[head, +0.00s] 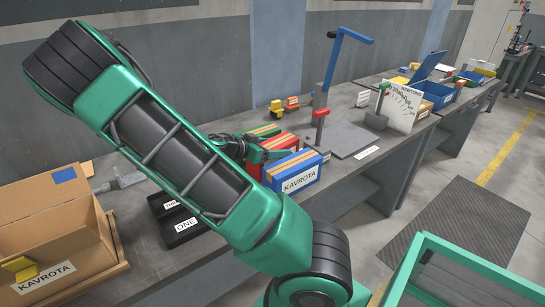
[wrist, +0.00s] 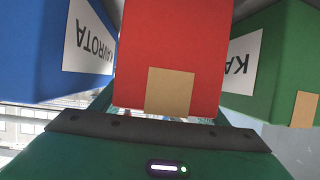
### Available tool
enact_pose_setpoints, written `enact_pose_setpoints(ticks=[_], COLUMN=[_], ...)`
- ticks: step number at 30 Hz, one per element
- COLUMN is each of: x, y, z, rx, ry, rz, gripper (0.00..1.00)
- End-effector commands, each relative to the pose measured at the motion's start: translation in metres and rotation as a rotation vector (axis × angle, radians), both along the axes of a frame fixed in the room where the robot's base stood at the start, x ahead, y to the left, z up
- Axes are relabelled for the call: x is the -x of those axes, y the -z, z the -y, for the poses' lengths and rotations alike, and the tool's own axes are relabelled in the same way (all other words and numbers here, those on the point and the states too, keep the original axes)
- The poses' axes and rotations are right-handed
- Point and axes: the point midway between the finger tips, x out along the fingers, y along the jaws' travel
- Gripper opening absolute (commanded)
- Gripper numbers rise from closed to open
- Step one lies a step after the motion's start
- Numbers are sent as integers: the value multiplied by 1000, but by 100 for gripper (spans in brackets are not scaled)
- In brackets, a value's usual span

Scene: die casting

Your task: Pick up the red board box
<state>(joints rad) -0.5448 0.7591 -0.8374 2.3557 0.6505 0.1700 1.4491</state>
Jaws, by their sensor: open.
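The red board box (head: 283,143) stands on the workbench between a green box (head: 262,131) and a blue box (head: 298,168). In the wrist view the red box (wrist: 170,50) fills the middle, with a tan patch on its near face. My gripper (head: 262,154) is open at the near side of the red box. In the wrist view, parts of the fingers show low on either side of the red box; their tips are hidden, and I cannot tell whether they touch it. The blue box (wrist: 40,45) is close at left and the green box (wrist: 285,60) close at right.
A black tray (head: 178,222) lies beneath my arm, left of the boxes. An open cardboard box (head: 55,225) stands at far left. A blue-topped stand (head: 330,70) and a grey plate (head: 350,139) are right of the boxes on the bench (head: 345,185).

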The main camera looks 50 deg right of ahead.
Motion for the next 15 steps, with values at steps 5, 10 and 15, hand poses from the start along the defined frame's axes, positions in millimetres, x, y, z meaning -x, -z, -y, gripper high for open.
enact_pose_setpoints(ticks=[5,10,15], x=[0,0,0], y=[0,0,-1], z=[0,0,0], rx=[0,0,2], ry=[0,0,1], rz=[0,0,2], gripper=[53,12,8])
